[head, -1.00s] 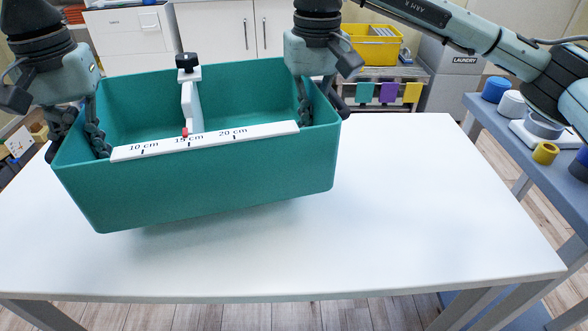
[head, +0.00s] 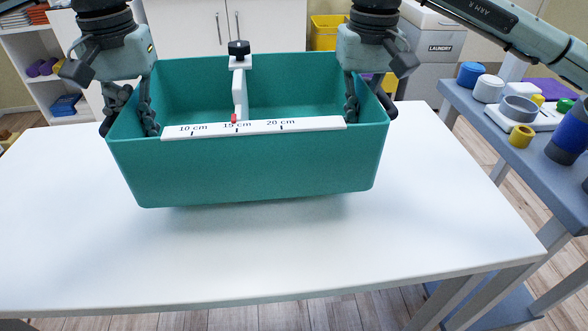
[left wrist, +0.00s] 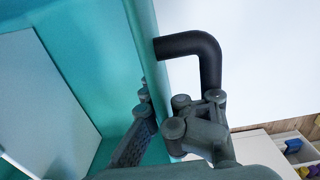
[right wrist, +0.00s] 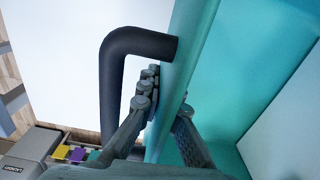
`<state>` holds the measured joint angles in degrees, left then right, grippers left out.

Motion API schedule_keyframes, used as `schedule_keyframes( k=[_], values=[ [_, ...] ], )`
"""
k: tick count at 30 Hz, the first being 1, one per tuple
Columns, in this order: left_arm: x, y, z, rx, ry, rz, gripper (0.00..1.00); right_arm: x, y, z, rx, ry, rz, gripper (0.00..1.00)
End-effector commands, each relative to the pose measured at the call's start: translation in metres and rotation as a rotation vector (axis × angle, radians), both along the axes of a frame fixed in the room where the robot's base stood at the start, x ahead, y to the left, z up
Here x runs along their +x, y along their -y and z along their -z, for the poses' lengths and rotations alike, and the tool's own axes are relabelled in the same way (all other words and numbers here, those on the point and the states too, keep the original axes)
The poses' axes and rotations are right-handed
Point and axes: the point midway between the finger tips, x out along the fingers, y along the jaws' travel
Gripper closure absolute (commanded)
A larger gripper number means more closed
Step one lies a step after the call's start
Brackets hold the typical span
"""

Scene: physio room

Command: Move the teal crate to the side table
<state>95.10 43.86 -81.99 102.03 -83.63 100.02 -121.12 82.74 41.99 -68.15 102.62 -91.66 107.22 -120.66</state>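The teal crate (head: 250,172) is held level or nearly so, a little above the white table (head: 300,250), with a soft shadow under it. My left gripper (head: 130,115) straddles the crate's left end wall, one finger inside and one outside; the left wrist view shows its fingers (left wrist: 175,128) beside a black handle. My right gripper (head: 368,105) straddles the right end wall the same way, as the right wrist view (right wrist: 165,110) shows. The blue-grey side table (head: 497,122) stands at the right, beyond the white table's edge.
The side table bears a blue roll (head: 471,75), a white roll (head: 488,89), a yellow roll (head: 521,136) and other items. A laundry bin (head: 440,65) stands behind.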

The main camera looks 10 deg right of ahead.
Motion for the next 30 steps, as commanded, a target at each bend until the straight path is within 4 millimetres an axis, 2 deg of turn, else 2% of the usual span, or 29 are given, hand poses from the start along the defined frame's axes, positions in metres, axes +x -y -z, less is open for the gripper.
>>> schedule_keyframes(
  k=[1,11,30],
  values=[
    [0.002,-0.008,0.0,0.018,0.0,-0.016,1.0,0.0,0.008,0.0,-0.016,-0.002,0.01,1.0],
    [0.002,-0.009,0.009,0.018,-0.001,-0.016,1.0,0.0,0.007,0.008,-0.016,-0.003,0.01,1.0],
    [0.002,-0.008,0.053,0.018,0.0,-0.016,1.0,0.0,0.008,0.052,-0.016,-0.002,0.01,1.0]
  ],
)
